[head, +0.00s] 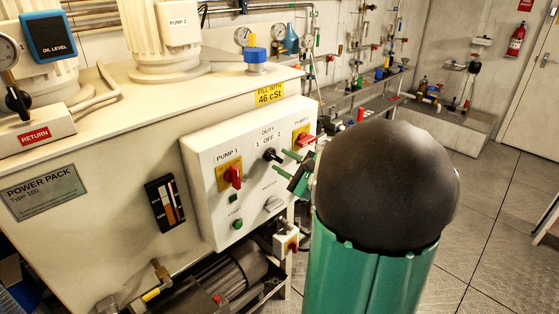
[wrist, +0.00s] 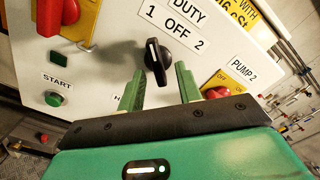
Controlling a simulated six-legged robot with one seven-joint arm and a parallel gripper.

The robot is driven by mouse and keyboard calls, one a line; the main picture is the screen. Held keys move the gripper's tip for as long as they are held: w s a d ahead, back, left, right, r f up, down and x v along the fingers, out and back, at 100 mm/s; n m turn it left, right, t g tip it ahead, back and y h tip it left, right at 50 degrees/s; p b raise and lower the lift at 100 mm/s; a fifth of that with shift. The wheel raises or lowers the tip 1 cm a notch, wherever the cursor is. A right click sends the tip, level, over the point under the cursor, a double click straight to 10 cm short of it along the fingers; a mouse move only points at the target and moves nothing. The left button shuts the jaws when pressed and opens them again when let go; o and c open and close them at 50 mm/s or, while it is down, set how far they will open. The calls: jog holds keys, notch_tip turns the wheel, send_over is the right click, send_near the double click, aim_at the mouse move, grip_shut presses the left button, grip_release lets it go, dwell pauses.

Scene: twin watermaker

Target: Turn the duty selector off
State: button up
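The duty selector (wrist: 157,62) is a black knob with a white line, below the label DUTY 1 OFF 2. In the wrist view its line points up and slightly left, toward 1 rather than OFF. It also shows in the head view (head: 271,154) on the white control panel (head: 205,165). My gripper (wrist: 159,72) is open, with its green fingers spread to the left and right of the knob's lower end. In the head view my gripper (head: 285,164) is just right of the knob. I cannot tell whether the fingers touch it.
The red PUMP 1 switch (head: 235,176) is left of the selector and the red PUMP 2 switch (head: 305,141) is right of it. A green START button (wrist: 54,99) is below left.

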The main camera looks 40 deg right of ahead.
jog(key=shift+w+a, duration=0.2)
jog(key=shift+w, duration=0.9)
grip_shut()
jog(key=m, duration=0.4)
jog(key=shift+m, duration=0.3)
jog(key=shift+s+m, duration=0.1)
jog(key=shift+m, duration=1.9)
